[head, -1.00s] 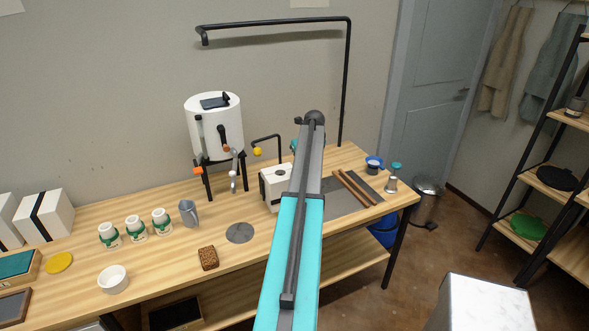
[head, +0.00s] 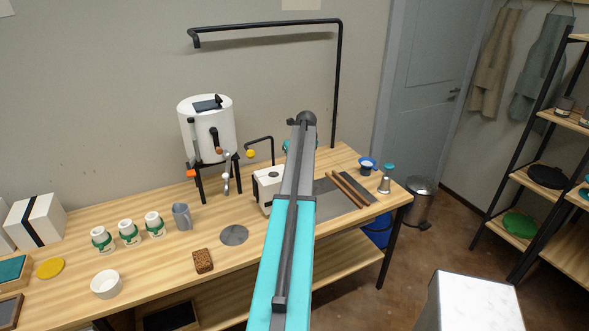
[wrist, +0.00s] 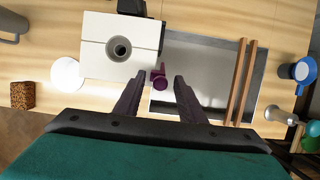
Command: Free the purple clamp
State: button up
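The purple clamp (wrist: 158,77) shows in the wrist view at the lower right side of a white block (wrist: 118,45) with a round hole; I cannot tell how it is fixed. My gripper (wrist: 159,80) is open, with one dark finger on each side of the clamp's end. I see no finger touching it, and the depth gap is unclear. In the head view the white block (head: 266,186) stands on the wooden bench (head: 130,255), partly behind my arm. My arm hides the clamp and my fingers there.
A grey tray (wrist: 195,65) with wooden sticks (wrist: 240,82) lies right of the block. A blue-rimmed cup (head: 367,164) and a small metal piece (head: 384,186) stand beyond. A white tank (head: 207,130), a jug (head: 182,217) and a brown sponge (head: 203,261) are left.

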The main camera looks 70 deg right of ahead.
jog(key=b+v, duration=0.5)
jog(key=v, duration=0.8)
jog(key=shift+a+r, duration=0.15)
jog(key=shift+r, duration=0.2)
jog(key=shift+s, duration=0.15)
dwell(0.4)
